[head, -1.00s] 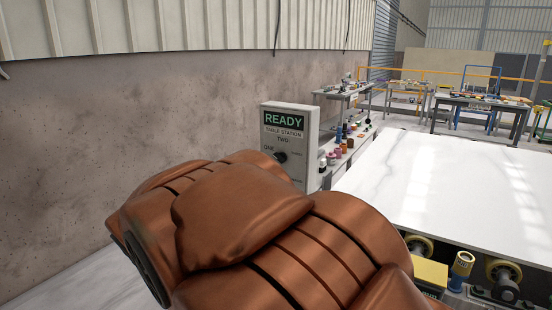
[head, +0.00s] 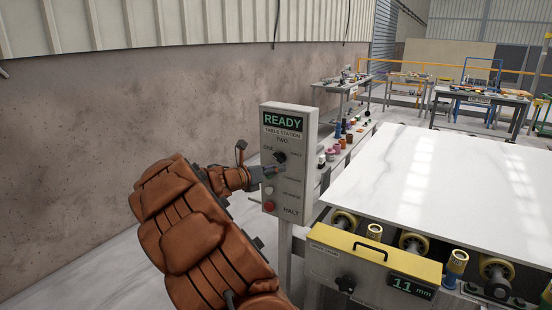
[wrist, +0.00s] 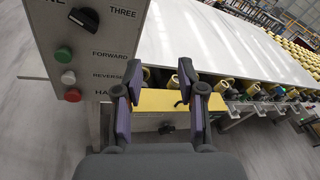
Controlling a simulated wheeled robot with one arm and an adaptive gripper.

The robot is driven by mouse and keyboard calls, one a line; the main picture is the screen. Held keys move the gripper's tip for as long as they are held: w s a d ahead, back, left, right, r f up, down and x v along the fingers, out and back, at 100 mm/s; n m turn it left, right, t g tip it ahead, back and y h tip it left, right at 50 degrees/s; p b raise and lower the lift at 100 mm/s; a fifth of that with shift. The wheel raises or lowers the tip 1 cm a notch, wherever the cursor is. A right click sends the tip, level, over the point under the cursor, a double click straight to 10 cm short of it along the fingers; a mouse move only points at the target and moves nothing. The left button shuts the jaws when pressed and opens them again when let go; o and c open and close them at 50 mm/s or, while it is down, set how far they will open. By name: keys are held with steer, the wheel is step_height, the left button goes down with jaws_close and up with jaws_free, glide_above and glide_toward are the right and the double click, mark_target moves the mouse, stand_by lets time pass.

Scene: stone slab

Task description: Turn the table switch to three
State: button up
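The table switch is a dark round knob (head: 280,157) on a grey control box (head: 285,120) labelled TABLE STATION, with ONE, TWO and THREE around it. In the wrist view the knob (wrist: 85,18) is at the upper left, with THREE to its right. A pale mark shows on its left side; its exact setting is hard to read.
Below the knob are a green button (wrist: 63,54) and a red button (wrist: 72,95). A white slab (head: 430,190) lies on rollers to the right. A yellow-topped unit (head: 375,250) reading 11 mm stands at its front edge. A shelf with bottles is behind the box.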

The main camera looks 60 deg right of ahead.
mark_target(277, 159)
steer(key=w+d+f+n+t+p, duration=0.1)
steer(key=w+d+n, duration=0.2)
steer(key=d, duration=0.1)
steer(key=w+d+f+n+t+h+p, duration=0.1)
steer(key=w+d+f+n, duration=0.1)
steer(key=w+d+n, duration=0.1)
steer(key=w+d+f+n+t+p, duration=0.1)
steer(key=w+d+f+n+t, duration=0.1)
steer(key=d, duration=0.4)
steer(key=shift+w+d+f+n+h, duration=0.1)
steer(key=shift+w+n+h, duration=0.3)
steer(key=shift+w+n, duration=0.6)
steer(key=shift+s+d+p, duration=0.15)
steer(key=shift+d+p, duration=0.3)
steer(key=shift+d, duration=0.75)
jaws_close()
